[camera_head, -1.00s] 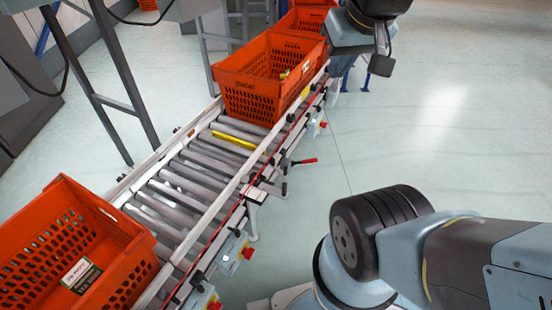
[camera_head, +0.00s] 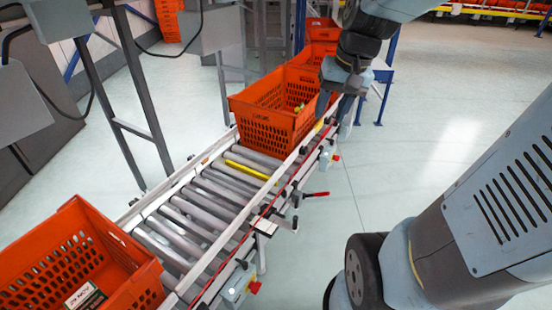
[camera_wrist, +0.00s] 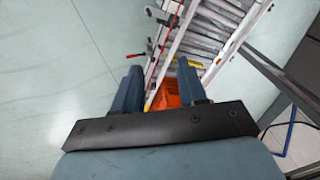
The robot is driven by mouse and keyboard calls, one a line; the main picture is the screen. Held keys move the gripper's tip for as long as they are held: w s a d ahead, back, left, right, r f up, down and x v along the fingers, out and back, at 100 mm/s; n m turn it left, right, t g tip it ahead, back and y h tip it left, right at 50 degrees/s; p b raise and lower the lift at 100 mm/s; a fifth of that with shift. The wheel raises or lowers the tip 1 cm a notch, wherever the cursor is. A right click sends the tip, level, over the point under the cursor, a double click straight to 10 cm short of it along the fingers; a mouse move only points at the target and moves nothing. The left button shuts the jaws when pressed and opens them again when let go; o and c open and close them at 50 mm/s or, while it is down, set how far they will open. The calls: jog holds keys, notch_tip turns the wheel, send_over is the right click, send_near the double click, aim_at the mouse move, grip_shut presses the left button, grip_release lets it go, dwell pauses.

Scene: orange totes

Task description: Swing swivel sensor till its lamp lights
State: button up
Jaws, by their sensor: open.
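My gripper (camera_head: 338,103) is open and empty, at the right side of the middle orange tote (camera_head: 265,123) in the head view; whether it touches the tote or rail cannot be told. In the wrist view the two fingers of my gripper (camera_wrist: 159,82) stand apart, with part of an orange tote (camera_wrist: 190,86) showing between and beyond them. Small dark fittings (camera_head: 294,200) line the conveyor's right rail. I cannot tell which of them is the swivel sensor, and no lit lamp can be made out.
The roller conveyor (camera_head: 208,207) runs diagonally, with a near tote (camera_head: 60,250) at lower left. Grey posts stand left. The floor (camera_head: 400,170) to the right is clear.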

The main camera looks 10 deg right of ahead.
aim_at(297, 203)
jog(key=w+d+f+m+g+y, duration=0.1)
jog(key=w+d+f+m+y, duration=0.2)
jog(key=w+f, duration=0.5)
jog(key=w+d+f+m+y, duration=0.2)
jog(key=w+f+m+y, duration=0.15)
jog(key=f, duration=0.75)
jog(key=w+d+f+m+g+y, duration=0.1)
jog(key=w+d+f+m+y, duration=0.3)
jog(key=f, duration=0.6)
notch_tip(297, 203, down, 32)
jog(key=d+m+t, duration=0.2)
jog(key=m+t, duration=1.2)
jog(key=m, duration=0.1)
jog(key=shift+h, duration=0.35)
jog(key=x, duration=1.3)
jog(key=shift+w+a+f, duration=0.1)
jog(key=shift+a+f, duration=0.15)
jog(key=shift+f, duration=0.15)
grip_shut()
jog(key=shift+d, duration=0.1)
